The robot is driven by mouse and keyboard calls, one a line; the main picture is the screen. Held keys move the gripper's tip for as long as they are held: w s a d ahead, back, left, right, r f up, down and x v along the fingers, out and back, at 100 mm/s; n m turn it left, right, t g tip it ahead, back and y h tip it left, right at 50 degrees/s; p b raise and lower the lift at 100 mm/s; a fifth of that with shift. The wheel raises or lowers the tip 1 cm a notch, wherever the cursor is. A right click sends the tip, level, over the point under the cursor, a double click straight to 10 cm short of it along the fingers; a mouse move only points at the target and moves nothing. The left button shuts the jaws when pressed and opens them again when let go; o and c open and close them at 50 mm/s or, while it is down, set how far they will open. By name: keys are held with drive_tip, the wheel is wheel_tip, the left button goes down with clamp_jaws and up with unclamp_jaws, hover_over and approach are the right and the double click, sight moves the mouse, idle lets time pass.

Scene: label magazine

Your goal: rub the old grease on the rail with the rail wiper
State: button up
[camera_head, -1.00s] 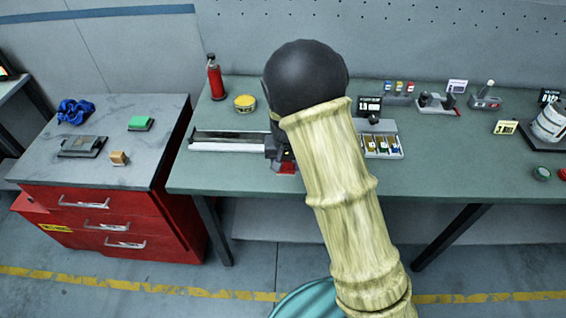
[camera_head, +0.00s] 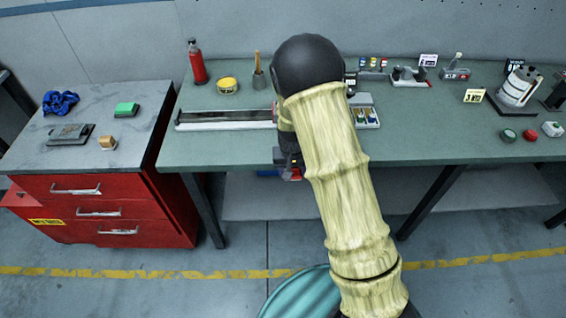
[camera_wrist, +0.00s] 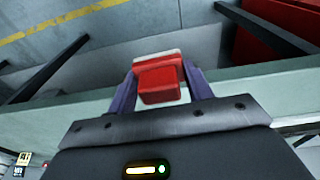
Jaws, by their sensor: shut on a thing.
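The rail (camera_head: 205,126) lies along the left part of the green bench, pale-edged with a dark strip along it. I cannot make out the old grease apart from that dark strip. My gripper (camera_wrist: 160,84) is shut on a red block with a pale edge, which looks like the rail wiper (camera_wrist: 158,86).
A red bottle (camera_head: 197,62), a yellow tin (camera_head: 228,85) and a brush in a holder (camera_head: 259,80) stand behind the rail. A red drawer cabinet (camera_head: 100,205) stands left. The bench in front of the rail is clear.

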drive_tip(key=s+d+f, duration=0.4)
drive_tip(key=d+f, duration=0.4)
drive_tip(key=shift+d+f, duration=0.15)
drive_tip(key=shift+f, duration=0.25)
drive_tip(key=shift+s+f, duration=0.1)
